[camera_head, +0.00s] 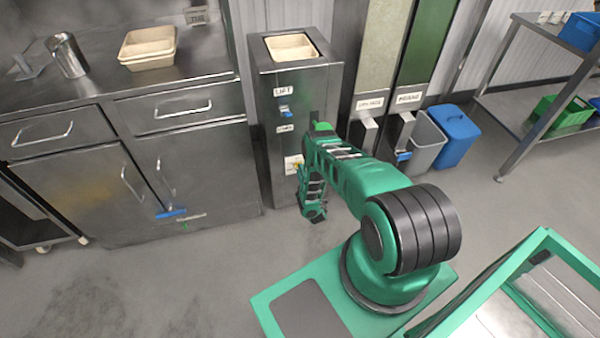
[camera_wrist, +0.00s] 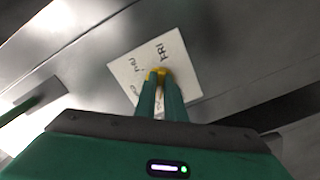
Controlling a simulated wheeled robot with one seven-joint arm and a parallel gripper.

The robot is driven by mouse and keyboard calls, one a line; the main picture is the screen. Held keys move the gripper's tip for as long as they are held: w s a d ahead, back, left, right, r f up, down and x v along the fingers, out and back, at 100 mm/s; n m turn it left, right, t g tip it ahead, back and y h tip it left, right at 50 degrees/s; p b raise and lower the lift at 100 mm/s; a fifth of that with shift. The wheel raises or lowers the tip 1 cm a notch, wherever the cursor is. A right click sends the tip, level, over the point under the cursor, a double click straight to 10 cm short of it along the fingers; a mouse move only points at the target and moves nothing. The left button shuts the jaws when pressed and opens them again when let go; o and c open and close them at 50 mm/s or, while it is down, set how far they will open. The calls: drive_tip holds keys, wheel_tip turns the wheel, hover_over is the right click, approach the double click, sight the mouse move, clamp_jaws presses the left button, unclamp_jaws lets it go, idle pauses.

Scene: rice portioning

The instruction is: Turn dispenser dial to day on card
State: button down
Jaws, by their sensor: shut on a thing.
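In the wrist view, a white dial plate (camera_wrist: 190,78) with handwritten day names sits on a grey metal face. FRI reads clearly near its upper right; the other words are partly hidden or too small. A yellow dial knob (camera_wrist: 157,72) is at its middle. My gripper (camera_wrist: 161,86) is shut on this knob, its two green fingers covering the plate's lower part. In the head view, the white plate (camera_head: 291,162) shows low on the front of the metal column (camera_head: 262,140) labelled LIFT, beside my bent arm. I cannot make out which day the knob points to.
A light tray (camera_head: 290,47) is in the column's top. Two tall dispensers (camera_head: 383,55) stand right of it, with grey (camera_head: 427,140) and blue (camera_head: 456,135) bins beside them. A steel cabinet (camera_head: 190,150) stands left. Open floor (camera_head: 150,270) lies in front.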

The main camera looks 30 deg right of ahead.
drive_tip(key=shift+s+a+f+n, duration=0.15)
drive_tip(key=shift+s+f+n, duration=0.15)
drive_tip(key=shift+n, duration=0.1)
drive_tip(key=c, duration=2)
unclamp_jaws()
drive_tip(key=shift+o, duration=0.8)
drive_tip(key=shift+w, duration=0.1)
drive_tip(key=shift+w+r, duration=0.1)
drive_tip(key=v, duration=1)
drive_tip(key=shift+s, duration=0.4)
